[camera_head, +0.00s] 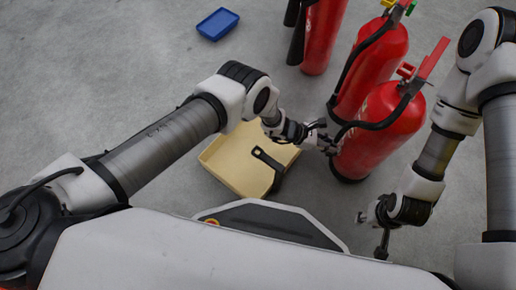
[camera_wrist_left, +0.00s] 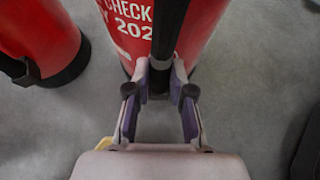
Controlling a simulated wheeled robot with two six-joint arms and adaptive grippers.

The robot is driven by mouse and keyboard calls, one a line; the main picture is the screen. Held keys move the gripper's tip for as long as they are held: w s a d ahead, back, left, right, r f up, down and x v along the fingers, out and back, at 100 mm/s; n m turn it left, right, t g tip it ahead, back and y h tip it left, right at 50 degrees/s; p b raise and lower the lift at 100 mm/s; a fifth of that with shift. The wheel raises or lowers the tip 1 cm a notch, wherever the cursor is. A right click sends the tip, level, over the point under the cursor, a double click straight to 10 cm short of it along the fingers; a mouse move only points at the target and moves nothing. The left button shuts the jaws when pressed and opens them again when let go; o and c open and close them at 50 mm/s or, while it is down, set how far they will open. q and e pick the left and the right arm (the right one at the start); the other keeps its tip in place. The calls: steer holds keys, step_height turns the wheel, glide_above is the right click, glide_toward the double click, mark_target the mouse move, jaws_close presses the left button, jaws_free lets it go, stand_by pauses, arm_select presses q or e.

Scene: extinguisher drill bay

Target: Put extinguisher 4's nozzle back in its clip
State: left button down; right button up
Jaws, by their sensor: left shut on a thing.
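The nearest red extinguisher (camera_head: 385,145), with a red lever on top, stands upright in front of my left gripper (camera_head: 326,142). No number shows, so I cannot tell that it is extinguisher 4. Its black hose (camera_head: 376,125) curves down its left side to the gripper. In the left wrist view, my left gripper (camera_wrist_left: 160,82) is shut on the black nozzle (camera_wrist_left: 170,32), upright against the red body with white lettering (camera_wrist_left: 125,20). The clip is hidden. My right gripper (camera_head: 382,245) is low at the right, apart from the extinguisher; its fingers are unclear.
A second red extinguisher (camera_head: 378,72) stands close behind, and a third (camera_head: 322,38) farther back. A yellow tray (camera_head: 222,170) with a black piece (camera_head: 267,160) lies under my left arm. A blue tray (camera_head: 217,23) lies far off. The grey floor at left is clear.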

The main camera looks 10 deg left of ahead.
stand_by(0.3)
arm_select(q)
steer(key=c, duration=0.9)
jaws_free()
steer(key=shift+c, duration=0.2)
steer(key=shift+a+r, duration=0.1)
steer(key=v, duration=1.1)
steer(key=shift+a+r, duration=0.2)
steer(key=shift+a, duration=0.15)
